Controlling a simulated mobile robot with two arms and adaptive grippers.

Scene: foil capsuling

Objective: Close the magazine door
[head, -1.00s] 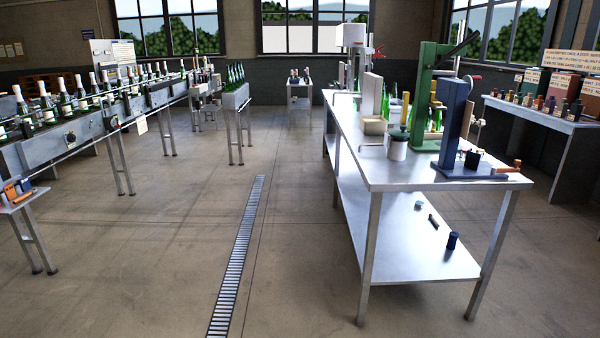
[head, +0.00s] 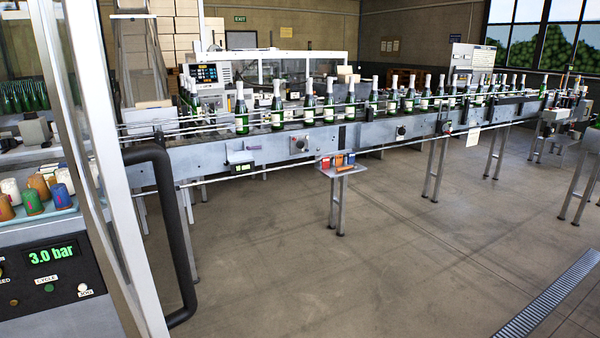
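A tall glazed door with a pale metal frame (head: 118,200) stands close at the left in the head view. A long black bar handle (head: 172,225) is fixed to its right side. The door is seen at a steep angle and appears to stand out from the machine behind it. I cannot tell for sure that it is the magazine door. Its top and bottom are cut off by the picture. Neither of my grippers is in view.
A control panel (head: 45,272) reading 3.0 bar and several coloured foil stacks (head: 34,201) are at the left. A conveyor (head: 270,150) with foil-topped bottles runs behind. The floor (head: 330,270) is clear up to the drain grate (head: 550,297).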

